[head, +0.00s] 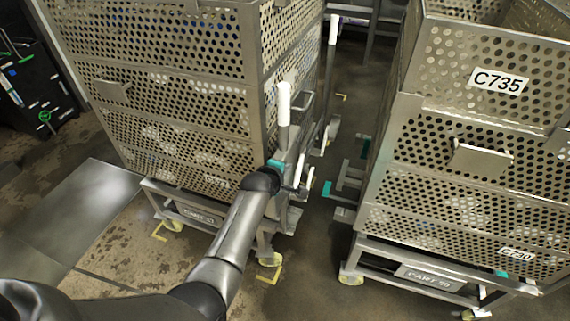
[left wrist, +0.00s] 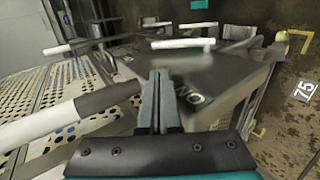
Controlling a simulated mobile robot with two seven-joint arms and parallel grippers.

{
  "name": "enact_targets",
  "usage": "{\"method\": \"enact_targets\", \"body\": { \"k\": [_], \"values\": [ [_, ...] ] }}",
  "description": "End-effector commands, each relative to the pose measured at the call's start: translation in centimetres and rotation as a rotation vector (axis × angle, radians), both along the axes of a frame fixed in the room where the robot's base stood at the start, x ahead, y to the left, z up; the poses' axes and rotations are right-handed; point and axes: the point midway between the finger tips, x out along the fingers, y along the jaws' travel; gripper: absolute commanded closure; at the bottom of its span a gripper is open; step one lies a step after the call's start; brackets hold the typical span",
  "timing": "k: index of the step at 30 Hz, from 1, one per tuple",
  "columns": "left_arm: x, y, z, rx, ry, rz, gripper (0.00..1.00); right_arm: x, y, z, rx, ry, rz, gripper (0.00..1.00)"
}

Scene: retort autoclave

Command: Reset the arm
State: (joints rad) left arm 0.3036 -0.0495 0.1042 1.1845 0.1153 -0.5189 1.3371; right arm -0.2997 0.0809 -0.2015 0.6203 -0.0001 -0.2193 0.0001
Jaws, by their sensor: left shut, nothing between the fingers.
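My left arm (head: 235,235) reaches from the lower left to the side of the left perforated cart. My left gripper (head: 298,188) is small and partly lost among the cart's side fittings there. In the left wrist view its two grey fingers (left wrist: 158,100) are together, with nothing between them. They point at a dark metal plate (left wrist: 205,80) with white lettering, only partly readable. Whether the fingertips touch the plate I cannot tell. A white-gripped lever (head: 283,103) stands upright just above my wrist. A white grip (left wrist: 40,125) shows left of the fingers. My right gripper is not in view.
The left cart (head: 160,90) holds stacked perforated baskets. A second cart (head: 425,272) with baskets marked C735 stands at right. A narrow floor aisle (head: 318,215) with yellow corner marks runs between them. Further white levers (head: 333,30) stick up nearby. A metal floor plate (head: 80,215) lies at left.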

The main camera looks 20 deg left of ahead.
Motion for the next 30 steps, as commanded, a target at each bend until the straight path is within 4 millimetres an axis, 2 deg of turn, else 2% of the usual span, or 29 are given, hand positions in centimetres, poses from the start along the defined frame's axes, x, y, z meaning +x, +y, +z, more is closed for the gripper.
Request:
{"method": "enact_targets", "body": {
  "k": [6,11,14,16,20,21,23,24,26,27,29,30],
  "values": [
    [-0.6,0.1,0.5,-0.001,0.001,0.001,1.0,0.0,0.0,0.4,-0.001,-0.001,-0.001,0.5],
    [-0.9,0.0,-0.1,0.009,0.009,-0.006,1.0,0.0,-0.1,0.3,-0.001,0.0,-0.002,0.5],
    [-2.3,-0.2,-2.6,0.064,0.046,-0.047,1.0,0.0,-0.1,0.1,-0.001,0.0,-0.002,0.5],
    [-4.4,-0.4,-5.8,0.137,0.095,-0.107,1.0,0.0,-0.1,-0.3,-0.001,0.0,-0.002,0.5],
    [-10.4,-0.9,-13.4,0.317,0.211,-0.278,1.0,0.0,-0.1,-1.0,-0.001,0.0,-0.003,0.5],
    [-12.5,-1.0,-15.7,0.371,0.247,-0.34,1.0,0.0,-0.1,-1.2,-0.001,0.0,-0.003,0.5],
    [-15.9,-1.1,-18.9,0.451,0.299,-0.436,1.0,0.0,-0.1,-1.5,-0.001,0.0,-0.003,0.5],
    [-18.2,-1.1,-20.9,0.502,0.333,-0.503,1.0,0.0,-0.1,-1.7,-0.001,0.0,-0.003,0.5],
    [-21.9,-1.1,-23.7,0.572,0.381,-0.607,1.0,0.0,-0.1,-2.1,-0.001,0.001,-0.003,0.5],
    [-24.5,-1.1,-25.5,0.616,0.412,-0.678,1.0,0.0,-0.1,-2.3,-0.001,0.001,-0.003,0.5],
    [-28.4,-1.0,-27.8,0.677,0.454,-0.789,1.0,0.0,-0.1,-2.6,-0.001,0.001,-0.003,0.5],
    [-31.2,-0.8,-29.3,0.716,0.481,-0.867,1.0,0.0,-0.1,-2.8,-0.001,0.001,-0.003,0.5]
  ]
}}
